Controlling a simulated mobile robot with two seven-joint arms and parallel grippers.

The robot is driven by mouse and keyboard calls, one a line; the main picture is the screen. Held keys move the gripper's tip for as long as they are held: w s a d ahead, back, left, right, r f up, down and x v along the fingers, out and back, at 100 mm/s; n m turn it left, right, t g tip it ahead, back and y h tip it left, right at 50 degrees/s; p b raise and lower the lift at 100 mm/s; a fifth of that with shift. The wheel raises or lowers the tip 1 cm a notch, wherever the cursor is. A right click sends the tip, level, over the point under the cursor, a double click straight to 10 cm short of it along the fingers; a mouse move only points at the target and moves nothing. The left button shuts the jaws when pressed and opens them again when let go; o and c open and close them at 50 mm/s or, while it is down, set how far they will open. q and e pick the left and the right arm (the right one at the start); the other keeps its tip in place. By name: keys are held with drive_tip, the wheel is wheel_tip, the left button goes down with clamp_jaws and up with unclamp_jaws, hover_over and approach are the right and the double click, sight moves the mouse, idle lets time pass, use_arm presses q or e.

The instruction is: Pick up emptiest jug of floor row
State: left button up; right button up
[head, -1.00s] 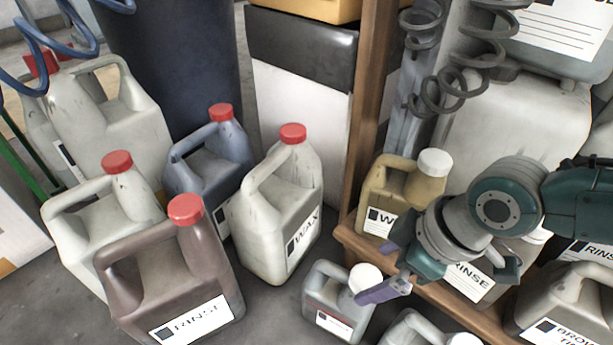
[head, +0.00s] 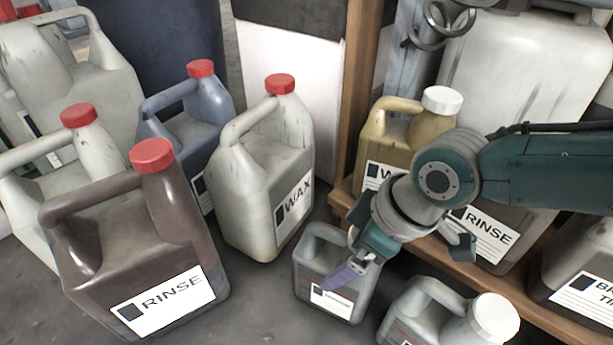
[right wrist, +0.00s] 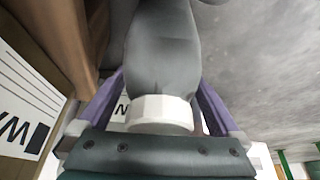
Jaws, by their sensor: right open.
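A small grey jug (head: 318,262) stands upright on the floor, with a label on its front. My right gripper (head: 346,262) is over its top and hides its cap in the head view. In the right wrist view, the open purple fingers of the right gripper (right wrist: 160,90) lie on either side of the jug's white cap (right wrist: 160,112) and grey neck. I cannot tell whether they touch. Another grey jug (head: 425,310) with a white cap stands to the right on the floor. Fill levels cannot be made out. My left gripper is not in view.
Larger red-capped jugs stand at left: brown RINSE (head: 125,255), pale WAX (head: 260,190), blue (head: 195,125) and pale ones. A low wooden shelf (head: 500,285) holds a tan jug (head: 405,130) and RINSE jug (head: 495,240) close behind my gripper. Bare floor shows in front.

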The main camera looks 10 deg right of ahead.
drive_tip(key=shift+d, duration=0.1)
clamp_jaws()
idle(0.7)
